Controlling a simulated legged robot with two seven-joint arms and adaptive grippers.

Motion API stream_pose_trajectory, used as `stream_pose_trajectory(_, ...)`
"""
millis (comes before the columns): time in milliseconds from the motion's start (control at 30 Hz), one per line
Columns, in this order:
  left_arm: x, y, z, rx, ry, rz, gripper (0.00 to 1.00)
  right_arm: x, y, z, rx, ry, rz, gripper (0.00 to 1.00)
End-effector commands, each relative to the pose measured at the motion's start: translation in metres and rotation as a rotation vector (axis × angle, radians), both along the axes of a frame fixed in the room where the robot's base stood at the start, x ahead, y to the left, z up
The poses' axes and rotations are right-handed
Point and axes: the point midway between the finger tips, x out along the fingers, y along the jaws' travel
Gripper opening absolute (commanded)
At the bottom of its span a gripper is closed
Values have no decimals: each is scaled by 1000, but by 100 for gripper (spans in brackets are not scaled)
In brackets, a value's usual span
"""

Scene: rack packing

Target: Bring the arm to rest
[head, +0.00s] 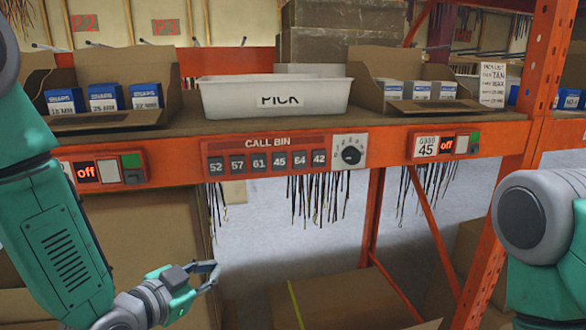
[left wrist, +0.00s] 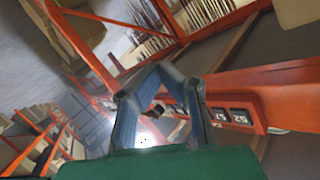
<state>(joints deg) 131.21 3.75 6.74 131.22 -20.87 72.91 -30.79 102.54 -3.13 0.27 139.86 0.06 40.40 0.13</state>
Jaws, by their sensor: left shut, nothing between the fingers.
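My left arm (head: 55,220) comes in from the left and hangs down in front of the rack. My left gripper (head: 214,272) is below the shelf front, shut and empty, apart from the rack. In the left wrist view its fingers (left wrist: 157,70) meet at their tips with nothing held between them. Part of my right arm (head: 540,230) shows at the right edge. My right gripper is out of view.
The shelf's orange front beam (head: 380,148) runs above my left gripper. On the shelf stand a white PICK bin (head: 235,100) and open cartons with blue boxes (head: 104,97) and white-and-blue boxes (head: 420,91). Cardboard boxes (head: 335,300) lie below. An orange upright (head: 530,110) stands at right.

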Motion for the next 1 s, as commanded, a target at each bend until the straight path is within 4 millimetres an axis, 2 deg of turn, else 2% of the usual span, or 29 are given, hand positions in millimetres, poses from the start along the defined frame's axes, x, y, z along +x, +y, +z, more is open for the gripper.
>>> stream_pose_trajectory(33,-14,6,-45,-2,105,26,0,0,0,-13,0,0,0,40)
stream_pose_trajectory(100,-35,15,-95,-10,249,72,0,0,0,-21,0,0,0,40)
stream_pose_trajectory(167,-56,23,-135,-15,368,116,0,0,0,-29,0,0,0,40)
stream_pose_trajectory(200,-72,29,-161,-17,449,148,0,0,0,-34,0,0,0,40)
stream_pose_trajectory(267,-99,38,-198,-19,571,200,0,0,0,-41,0,0,0,40)
stream_pose_trajectory(300,-117,44,-222,-20,650,237,0,0,0,-46,0,0,0,40)
stream_pose_trajectory(367,-148,54,-255,-18,769,298,0,0,0,-54,0,0,0,40)
stream_pose_trajectory(400,-170,60,-276,-14,846,340,0,0,0,-59,0,0,0,40)
stream_pose_trajectory(500,-222,75,-317,-4,1021,449,0,0,0,-71,0,0,0,40)
stream_pose_trajectory(600,-267,88,-343,10,1157,546,0,0,0,-79,0,0,0,40)
stream_pose_trajectory(700,-299,96,-357,24,1247,618,0,0,0,-84,0,0,0,40)
stream_pose_trajectory(833,-318,101,-362,31,1300,664,0,0,0,-86,0,0,0,40)
stream_pose_trajectory(1000,-319,101,-362,32,1304,670,0,0,0,-85,0,0,0,40)
